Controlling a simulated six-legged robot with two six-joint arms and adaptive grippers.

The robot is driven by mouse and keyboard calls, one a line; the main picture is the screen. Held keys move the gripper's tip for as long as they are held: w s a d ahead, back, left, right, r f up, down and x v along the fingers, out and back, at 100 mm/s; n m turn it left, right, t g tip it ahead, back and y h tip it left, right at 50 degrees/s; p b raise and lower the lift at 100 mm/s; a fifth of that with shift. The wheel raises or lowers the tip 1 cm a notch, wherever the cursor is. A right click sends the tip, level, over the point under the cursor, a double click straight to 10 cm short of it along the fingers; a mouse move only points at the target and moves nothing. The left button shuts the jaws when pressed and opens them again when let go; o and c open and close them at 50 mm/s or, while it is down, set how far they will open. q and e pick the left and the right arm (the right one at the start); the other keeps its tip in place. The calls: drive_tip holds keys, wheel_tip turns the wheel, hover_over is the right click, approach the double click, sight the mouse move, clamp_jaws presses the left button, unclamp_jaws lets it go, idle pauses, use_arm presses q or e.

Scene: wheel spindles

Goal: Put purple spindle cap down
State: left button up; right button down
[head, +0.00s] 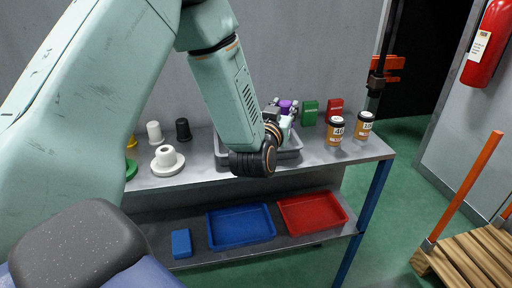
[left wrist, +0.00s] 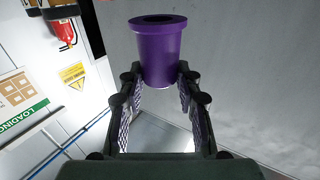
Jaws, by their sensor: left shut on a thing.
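The purple spindle cap (left wrist: 159,58) is a flanged, hollow cylinder held between the fingertips in the left wrist view. Its wide rim shows at the top of the picture. My left gripper (left wrist: 157,82) is shut on it, one finger on each side. In the head view the purple cap (head: 286,104) shows small above the grey tray, with my left gripper (head: 285,112) partly hidden behind my own wrist. Whether the cap touches anything below cannot be told. My right gripper is not in view.
A grey tray (head: 221,153) sits on the shelf top. To its left stand a white spindle on a round base (head: 168,160), white and black caps (head: 183,129). Green and red boxes (head: 335,108) and labelled jars (head: 336,132) are to the right. Blue and red trays (head: 312,213) lie below.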

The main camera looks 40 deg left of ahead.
sight(292, 150)
use_arm(q)
drive_tip(key=a+f+y, duration=0.1)
drive_tip(key=f+n+g+y+b, duration=0.1)
drive_tip(key=f, duration=0.1)
drive_tip(key=a+f+n+b, duration=0.1)
drive_tip(key=f, duration=0.1)
drive_tip(key=shift+s+a+y, duration=0.25)
drive_tip(key=shift+a+y, duration=0.05)
drive_tip(key=shift+y, duration=0.1)
drive_tip(key=f, duration=0.1)
drive_tip(key=f+b, duration=0.1)
drive_tip(key=shift+s+d+f, duration=0.2)
drive_tip(key=shift+d+f, duration=0.05)
drive_tip(key=shift+f, duration=0.1)
drive_tip(key=shift+a+f, duration=0.1)
drive_tip(key=shift+f, duration=0.3)
drive_tip(key=shift+w+a+f, duration=0.1)
drive_tip(key=shift+w, duration=0.1)
drive_tip(key=shift+s, duration=0.1)
